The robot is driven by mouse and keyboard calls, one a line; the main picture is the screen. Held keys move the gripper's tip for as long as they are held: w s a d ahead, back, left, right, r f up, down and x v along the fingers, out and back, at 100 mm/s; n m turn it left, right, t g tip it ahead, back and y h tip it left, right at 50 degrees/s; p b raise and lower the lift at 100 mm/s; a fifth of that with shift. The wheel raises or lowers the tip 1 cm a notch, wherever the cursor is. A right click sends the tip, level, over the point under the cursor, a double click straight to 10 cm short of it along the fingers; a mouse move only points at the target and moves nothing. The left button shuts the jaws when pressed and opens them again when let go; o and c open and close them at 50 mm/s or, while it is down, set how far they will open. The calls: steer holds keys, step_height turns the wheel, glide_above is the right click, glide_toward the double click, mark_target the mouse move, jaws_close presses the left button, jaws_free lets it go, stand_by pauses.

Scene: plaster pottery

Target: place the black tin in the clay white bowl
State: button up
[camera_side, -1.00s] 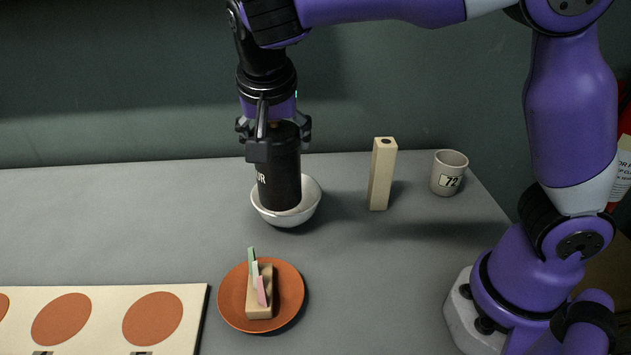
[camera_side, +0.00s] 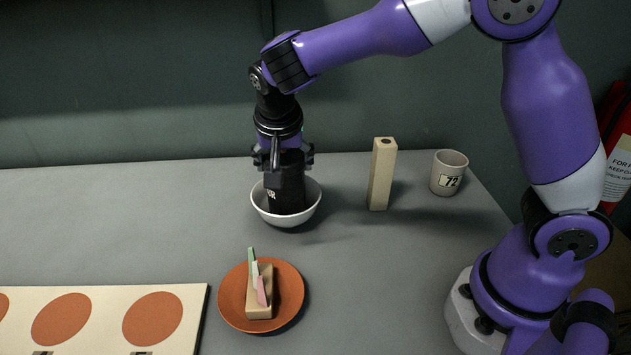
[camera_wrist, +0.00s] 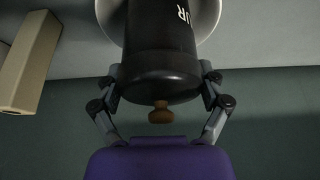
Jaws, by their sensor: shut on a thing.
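The black tin (camera_side: 288,190) is upright inside the clay white bowl (camera_side: 287,218), its lower end hidden behind the near rim. White letters ending in "UR" show on its side. My gripper (camera_side: 284,162) points down from above and is shut on the tin's upper part. In the wrist view my gripper (camera_wrist: 160,85) has a finger on each side of the tin (camera_wrist: 158,50), and a brown knob shows on the tin's lid. The white bowl (camera_wrist: 208,18) shows behind the tin there. I cannot tell whether the tin rests on the bowl's floor.
A tall beige block (camera_side: 382,174) with a hole in its top stands right of the bowl. A grey cup (camera_side: 449,173) marked 72 is farther right. An orange plate (camera_side: 232,300) holding a beige holder with coloured sticks is in front. A board with orange circles (camera_side: 152,318) lies front left.

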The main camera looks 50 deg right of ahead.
steer(key=o, duration=1.2)
steer(key=shift+o, duration=0.2)
steer(key=v, duration=1.2)
steer(key=s+d+r+n+t+y, duration=0.1)
steer(key=s+d+r+n, duration=0.1)
steer(key=s+d+n, duration=0.4)
steer(key=s+f+n+t+y, duration=0.1)
steer(key=s+f+n+y, duration=0.1)
steer(key=s+f, duration=0.4)
steer(key=s+d+n, duration=0.1)
steer(key=s, duration=0.2)
steer(key=shift+y, duration=0.3)
